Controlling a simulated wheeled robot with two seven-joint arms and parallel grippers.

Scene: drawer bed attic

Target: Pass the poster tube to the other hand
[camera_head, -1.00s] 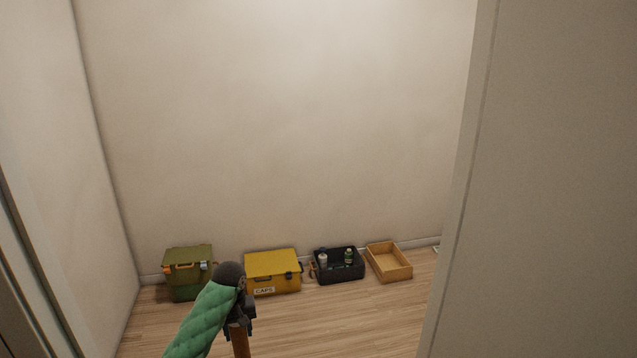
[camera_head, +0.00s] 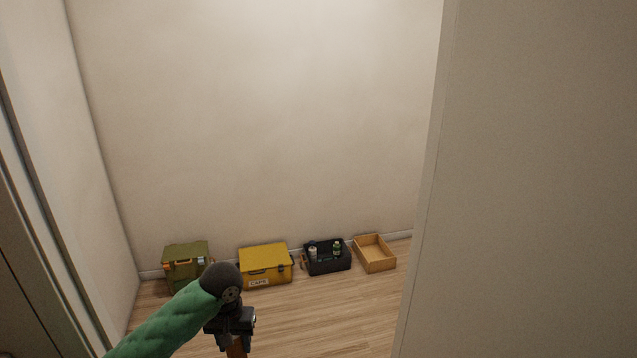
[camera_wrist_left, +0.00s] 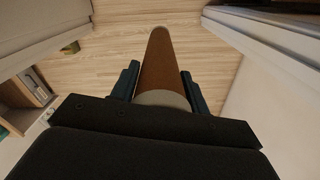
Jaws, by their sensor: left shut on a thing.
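The poster tube (camera_wrist_left: 160,75) is a brown cylinder with a pale end cap. In the left wrist view it lies between the two dark fingers of my left gripper (camera_wrist_left: 160,92) and points away from the wrist. My left gripper (camera_head: 235,335) is shut on it. In the head view only a short brown piece of the tube (camera_head: 237,348) shows below the gripper, at the bottom edge; the rest is out of frame. My right gripper is in neither view.
Along the back wall stand a green box (camera_head: 187,262), a yellow box (camera_head: 264,262), a black caddy with bottles (camera_head: 328,265) and an empty wooden tray (camera_head: 375,262). A pale wall (camera_head: 520,180) closes off the right side. The wood floor (camera_head: 330,310) between is clear.

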